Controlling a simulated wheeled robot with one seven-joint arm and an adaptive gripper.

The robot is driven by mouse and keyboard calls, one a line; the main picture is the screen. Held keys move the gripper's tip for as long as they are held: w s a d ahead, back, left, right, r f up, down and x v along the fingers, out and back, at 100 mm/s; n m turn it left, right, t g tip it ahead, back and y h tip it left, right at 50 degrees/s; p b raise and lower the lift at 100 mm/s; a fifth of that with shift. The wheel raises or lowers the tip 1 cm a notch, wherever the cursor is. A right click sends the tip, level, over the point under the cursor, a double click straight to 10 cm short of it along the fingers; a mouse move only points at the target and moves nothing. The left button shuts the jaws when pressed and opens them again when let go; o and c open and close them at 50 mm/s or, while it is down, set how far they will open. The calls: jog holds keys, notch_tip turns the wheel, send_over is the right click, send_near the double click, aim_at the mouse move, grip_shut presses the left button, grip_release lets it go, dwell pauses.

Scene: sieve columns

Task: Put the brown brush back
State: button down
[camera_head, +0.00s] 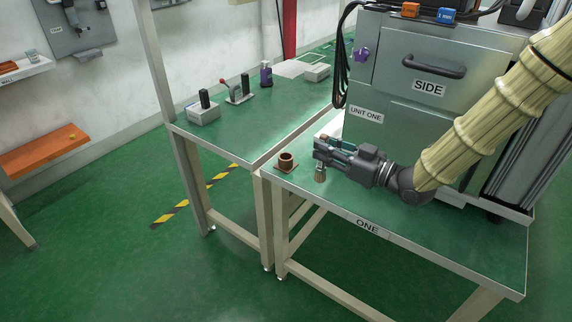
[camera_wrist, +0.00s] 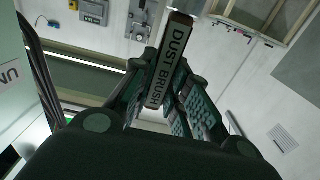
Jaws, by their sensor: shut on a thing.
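The brown brush (camera_wrist: 170,62), with a "DUST BRUSH" label along its handle, stands between the two finger pads of my gripper (camera_wrist: 160,90) in the wrist view. My gripper is shut on it. In the head view my gripper (camera_head: 324,152) is above the green table marked ONE, and the tan bristle end of the brush (camera_head: 320,176) shows just below the fingers. Whether the bristles touch the table I cannot tell. A brown round holder (camera_head: 286,161) on a square base stands on the table near its left corner, left of the gripper and apart from the brush.
A large grey cabinet (camera_head: 425,85) marked UNIT ONE and SIDE stands behind my arm. A second green table (camera_head: 265,125) to the left bears a black-handled block (camera_head: 204,108), a red-handled lever (camera_head: 237,90) and a purple bottle (camera_head: 266,75). The front of table ONE (camera_head: 440,220) is clear.

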jog(key=w+a+f, duration=0.2)
jog(key=w+a, duration=0.2)
jog(key=w, duration=0.2)
jog(key=w+a+f, duration=0.3)
jog(key=w+a, duration=0.2)
jog(key=w, duration=0.1)
jog(key=shift+w+f, duration=0.2)
jog(key=shift+f, duration=0.05)
jog(key=c, duration=1.8)
grip_release()
jog(key=shift+a, duration=0.1)
jog(key=shift+c, duration=0.2)
jog(key=o, duration=0.5)
jog(key=shift+w+f, duration=0.1)
jog(key=shift+w, duration=0.05)
jog(key=shift+c, duration=0.2)
jog(key=shift+r, duration=0.2)
